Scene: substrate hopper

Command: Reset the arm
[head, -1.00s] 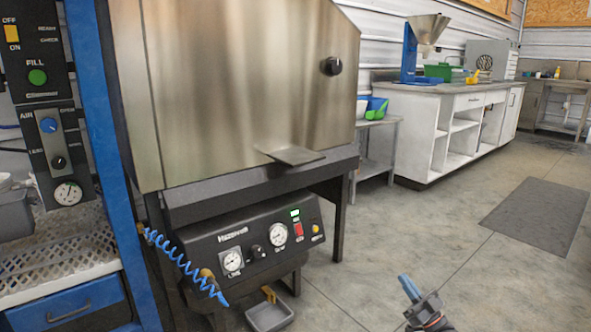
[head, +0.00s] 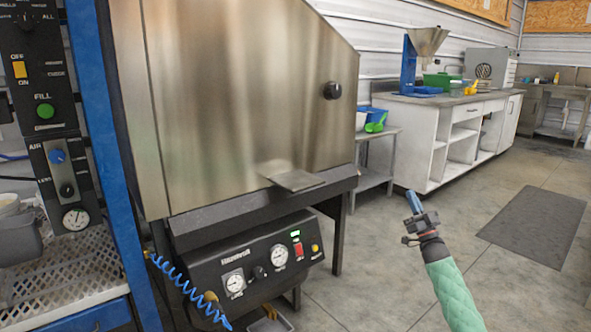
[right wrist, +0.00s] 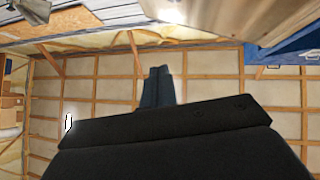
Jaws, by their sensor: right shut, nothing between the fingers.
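My right gripper (head: 413,200) stands up over the floor at the lower right of the head view, with blue fingers, a dark body and a green-sleeved arm below it. It is shut and empty, and it is apart from everything around it. In the right wrist view its blue fingers (right wrist: 156,86) are together, pointing at the wood-framed wall and roof. My left gripper is not in view.
A steel hopper cabinet (head: 240,100) with a control box (head: 255,262) and a small ledge stands left of my right gripper. A blue post (head: 118,170) is farther left. A white counter (head: 425,140) stands behind. Open floor with a dark mat (head: 535,225) lies right.

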